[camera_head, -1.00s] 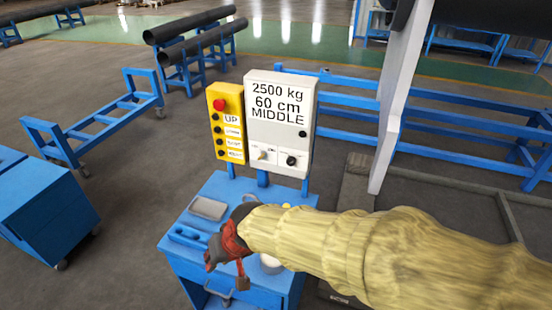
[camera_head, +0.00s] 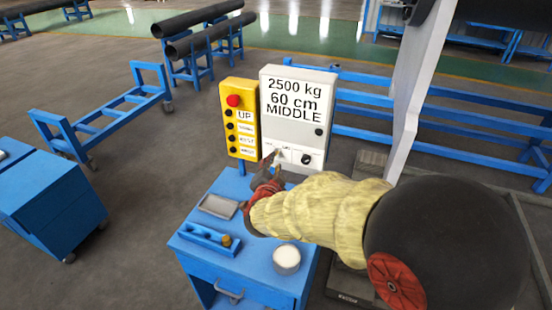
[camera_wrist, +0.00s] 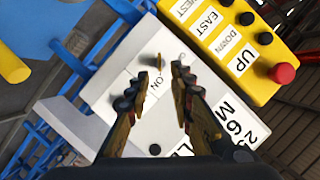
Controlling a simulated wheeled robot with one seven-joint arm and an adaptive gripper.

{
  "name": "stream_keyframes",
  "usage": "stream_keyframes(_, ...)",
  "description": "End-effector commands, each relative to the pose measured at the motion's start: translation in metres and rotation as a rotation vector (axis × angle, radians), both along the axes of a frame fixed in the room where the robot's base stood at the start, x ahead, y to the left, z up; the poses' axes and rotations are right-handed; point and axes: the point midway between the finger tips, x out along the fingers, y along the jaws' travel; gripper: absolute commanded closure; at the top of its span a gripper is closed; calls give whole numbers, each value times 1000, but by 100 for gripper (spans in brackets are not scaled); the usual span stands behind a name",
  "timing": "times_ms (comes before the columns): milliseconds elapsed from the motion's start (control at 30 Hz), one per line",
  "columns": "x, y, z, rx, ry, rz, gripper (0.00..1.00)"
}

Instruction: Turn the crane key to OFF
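The crane key (camera_wrist: 159,60) is a small brass-coloured piece on the face of the white control box (camera_head: 322,130). In the wrist view it stands just beyond and between my fingertips, beside an "ON" label. My gripper (camera_wrist: 161,76) is open, with one finger on each side of the key's line; I see no clear contact. In the head view my gripper (camera_head: 272,165) is at the lower left of the box face and largely covers the key there. A black knob (camera_head: 306,159) sits to the right of it.
A yellow button panel (camera_head: 238,115) with a red button is left of the box. Below is a blue cart (camera_head: 250,265) bearing a grey tray (camera_head: 217,206), a blue holder (camera_head: 207,240) and a white round container (camera_head: 286,259). A pale post (camera_head: 428,80) stands at the right.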

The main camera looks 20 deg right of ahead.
Motion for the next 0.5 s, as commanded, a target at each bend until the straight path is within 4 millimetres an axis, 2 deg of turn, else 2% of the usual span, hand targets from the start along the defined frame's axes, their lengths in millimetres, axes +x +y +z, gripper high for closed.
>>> stream_keyframes(300, 43, -16, -15, -1, 3, 1, 77)
stream_keyframes(500, 54, -19, -18, -1, 3, 1, 77)
